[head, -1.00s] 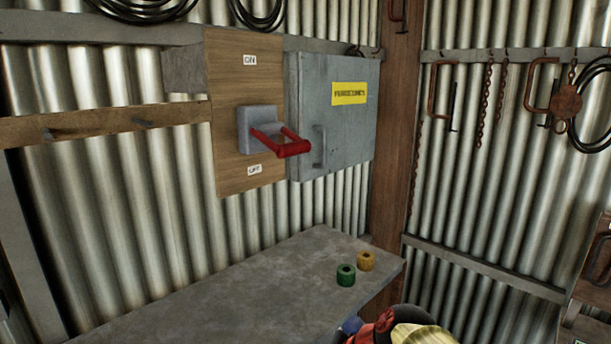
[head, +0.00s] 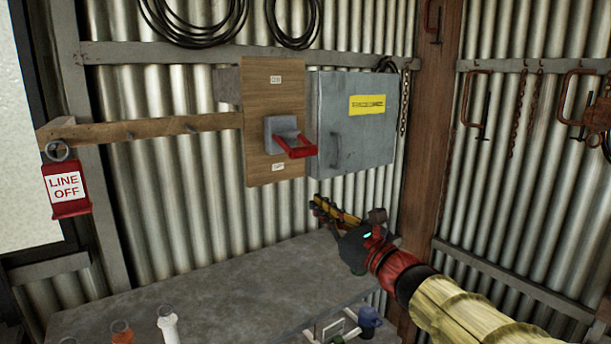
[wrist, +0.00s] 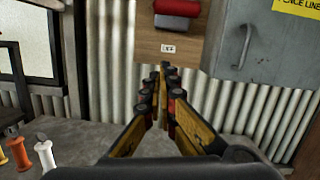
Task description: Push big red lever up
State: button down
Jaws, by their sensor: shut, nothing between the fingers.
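The big red lever (head: 298,150) is a U-shaped handle on a grey block on a wooden board (head: 272,110). It juts out from the block, near the lower OFF label (head: 278,167), with the ON label (head: 276,79) above. My gripper (head: 318,203) is shut and empty, below and slightly right of the lever in the head view, apart from it. In the wrist view, the fingertips (wrist: 165,72) meet under the OFF label (wrist: 168,48), and the red handle (wrist: 178,8) shows at the top edge, partly cut off.
A grey metal box (head: 352,122) with a yellow label is right of the board. A wooden rail (head: 150,129) extends left, with a red LINE OFF tag (head: 66,190).

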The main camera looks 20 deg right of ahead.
jog(key=shift+w+d+r+m+t, duration=0.1)
jog(key=shift+d+r+m+t, duration=0.3)
jog(key=shift+m, duration=0.6)
jog(key=w+a+r+p, duration=0.2)
jog(key=w+r+p, duration=0.1)
jog(key=w+r, duration=0.2)
jog(key=shift+x, duration=1.25)
jog(key=shift+d, duration=0.2)
jog(key=shift+w+h, duration=0.1)
jog(key=shift+h, duration=0.2)
